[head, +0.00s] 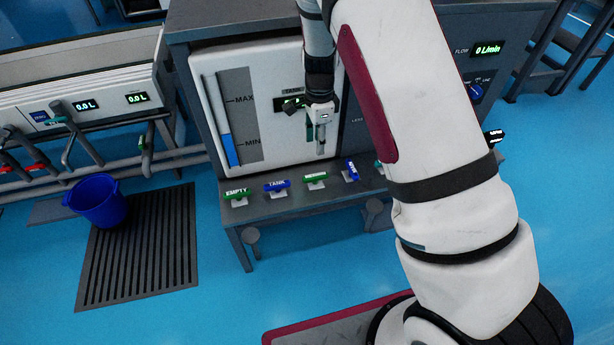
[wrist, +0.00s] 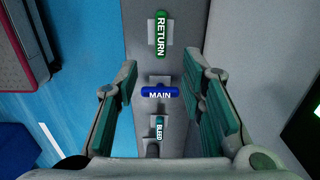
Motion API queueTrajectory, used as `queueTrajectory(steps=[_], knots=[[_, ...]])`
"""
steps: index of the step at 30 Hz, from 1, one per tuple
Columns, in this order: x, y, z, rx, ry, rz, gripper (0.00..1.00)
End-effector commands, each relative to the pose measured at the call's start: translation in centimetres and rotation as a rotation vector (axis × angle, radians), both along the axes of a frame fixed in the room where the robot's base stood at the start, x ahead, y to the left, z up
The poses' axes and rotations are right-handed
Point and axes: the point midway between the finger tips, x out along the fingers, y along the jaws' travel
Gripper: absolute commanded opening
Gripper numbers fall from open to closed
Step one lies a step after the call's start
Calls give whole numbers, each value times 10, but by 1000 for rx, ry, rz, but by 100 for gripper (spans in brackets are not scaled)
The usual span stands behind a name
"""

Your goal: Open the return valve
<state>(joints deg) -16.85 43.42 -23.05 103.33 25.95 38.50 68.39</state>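The return valve has a green handle labelled RETURN (head: 316,178) on the ledge under the tank panel, lying lengthwise along the row. In the wrist view the RETURN handle (wrist: 160,35) is at the top, beyond my fingertips. My gripper (head: 321,146) points down above the ledge, near the RETURN handle in the head view. In the wrist view my gripper (wrist: 162,72) is open, its teal-padded fingers wide apart with nothing between the pads. The blue MAIN handle (wrist: 147,92), turned across the row, shows in the gap below, apart from the fingers.
Neighbouring handles are EMPTY (head: 237,194), TANK (head: 277,186), MAIN (head: 351,170) and BLEED (wrist: 159,130). The tank gauge panel (head: 235,120) rises behind the ledge. My arm hides the ledge's right part.

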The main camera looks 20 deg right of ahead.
Motion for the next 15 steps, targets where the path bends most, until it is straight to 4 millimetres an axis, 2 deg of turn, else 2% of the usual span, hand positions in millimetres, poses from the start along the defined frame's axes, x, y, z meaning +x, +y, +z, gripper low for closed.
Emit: queueTrajectory(steps=[8,15], knots=[[1,-1,-30,-4,3,-10,37],[1,-1,-78,-4,3,-10,37]])
